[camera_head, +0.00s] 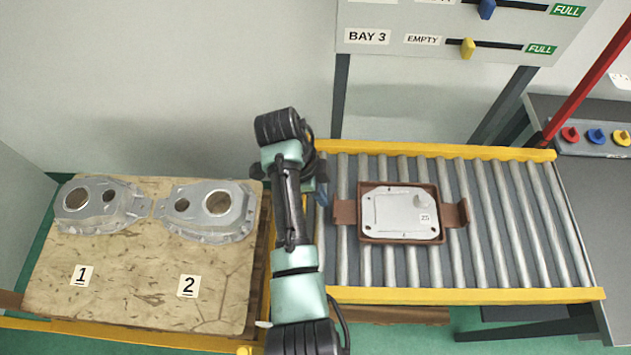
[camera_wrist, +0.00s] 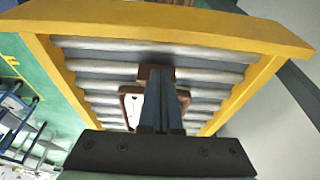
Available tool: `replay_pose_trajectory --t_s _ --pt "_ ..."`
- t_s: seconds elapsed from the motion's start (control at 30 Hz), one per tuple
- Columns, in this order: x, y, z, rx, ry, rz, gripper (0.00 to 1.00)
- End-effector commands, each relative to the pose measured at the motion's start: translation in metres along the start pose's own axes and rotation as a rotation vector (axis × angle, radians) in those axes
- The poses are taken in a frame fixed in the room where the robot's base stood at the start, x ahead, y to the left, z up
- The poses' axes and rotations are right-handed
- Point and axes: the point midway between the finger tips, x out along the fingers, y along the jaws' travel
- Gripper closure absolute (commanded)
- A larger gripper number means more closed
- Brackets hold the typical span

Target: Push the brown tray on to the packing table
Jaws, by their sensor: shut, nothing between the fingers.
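The brown tray (camera_head: 456,213) lies flat on the roller conveyor (camera_head: 500,222), with a light grey cover plate (camera_head: 390,214) inside it. The tray has a tab on its left and right sides. The packing table (camera_head: 605,190) is the dark grey top at the conveyor's right end. My gripper (camera_head: 322,192) is at the conveyor's left end, just left of the tray's left tab, and partly hidden by my arm. In the wrist view its fingers (camera_wrist: 161,78) are together and empty, covering part of the tray (camera_wrist: 184,99). I cannot tell whether they touch it.
Yellow rails (camera_head: 450,296) run along the conveyor's front and back. The rollers between tray and packing table are clear. Red, blue and yellow knobs (camera_head: 596,137) stand at the table's back. Two castings (camera_head: 210,208) lie on a board (camera_head: 130,275) at left. A bay sign (camera_head: 450,30) stands behind.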

Motion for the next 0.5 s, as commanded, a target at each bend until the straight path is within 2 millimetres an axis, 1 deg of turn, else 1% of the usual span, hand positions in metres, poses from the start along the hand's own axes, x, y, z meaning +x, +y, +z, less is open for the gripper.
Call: replay_pose_trajectory --t_s 0.03,0.1,0.2,0.33,0.5 --pt "0.008 0.001 -0.001 0.000 0.000 0.004 1.00" --pt "0.017 0.001 0.000 -0.001 0.001 0.002 1.00" --pt "0.026 0.000 0.000 -0.002 0.001 0.000 1.00" --pt "0.030 0.000 0.000 -0.001 0.000 -0.001 1.00" --pt "0.031 0.000 0.000 -0.001 0.000 -0.001 1.00"
